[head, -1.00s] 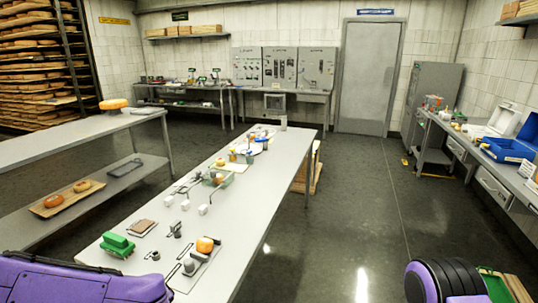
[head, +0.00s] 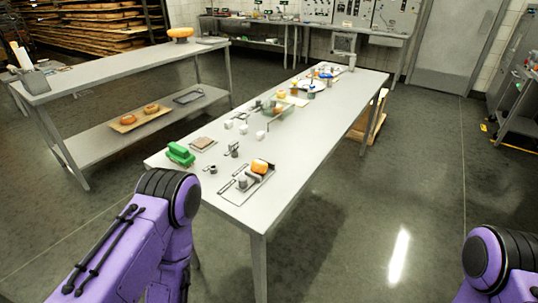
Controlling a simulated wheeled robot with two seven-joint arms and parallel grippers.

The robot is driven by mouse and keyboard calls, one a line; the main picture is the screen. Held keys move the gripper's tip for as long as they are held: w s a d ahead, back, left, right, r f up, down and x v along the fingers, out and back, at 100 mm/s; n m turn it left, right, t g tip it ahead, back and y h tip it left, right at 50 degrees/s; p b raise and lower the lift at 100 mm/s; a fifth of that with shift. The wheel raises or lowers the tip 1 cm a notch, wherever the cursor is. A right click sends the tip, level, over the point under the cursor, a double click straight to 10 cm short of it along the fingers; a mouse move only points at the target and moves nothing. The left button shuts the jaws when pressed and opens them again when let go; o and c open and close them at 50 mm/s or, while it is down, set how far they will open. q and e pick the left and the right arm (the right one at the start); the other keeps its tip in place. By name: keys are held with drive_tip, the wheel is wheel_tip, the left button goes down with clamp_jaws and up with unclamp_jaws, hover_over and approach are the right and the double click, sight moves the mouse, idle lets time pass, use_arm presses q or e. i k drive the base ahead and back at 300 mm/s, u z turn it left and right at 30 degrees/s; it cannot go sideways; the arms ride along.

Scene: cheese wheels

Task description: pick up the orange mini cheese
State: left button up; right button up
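A small orange mini cheese (head: 260,166) sits on a grey tray (head: 262,184) near the front end of the long metal table (head: 221,195). Dark grey pieces lie beside it on the tray. Only purple and black links of my two arms show, at the lower left and lower right of the head view. Neither gripper is in the picture. The arm links are apart from the cheese.
A green object (head: 180,153), a brown block (head: 203,143) and small white cubes (head: 228,124) stand on the same table. A second table (head: 110,72) at left holds a large orange cheese wheel (head: 180,34).

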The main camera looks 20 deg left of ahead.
sight(258, 166)
drive_tip(key=z, duration=0.95)
drive_tip(key=i, duration=2.7)
drive_tip(key=u, duration=2.2)
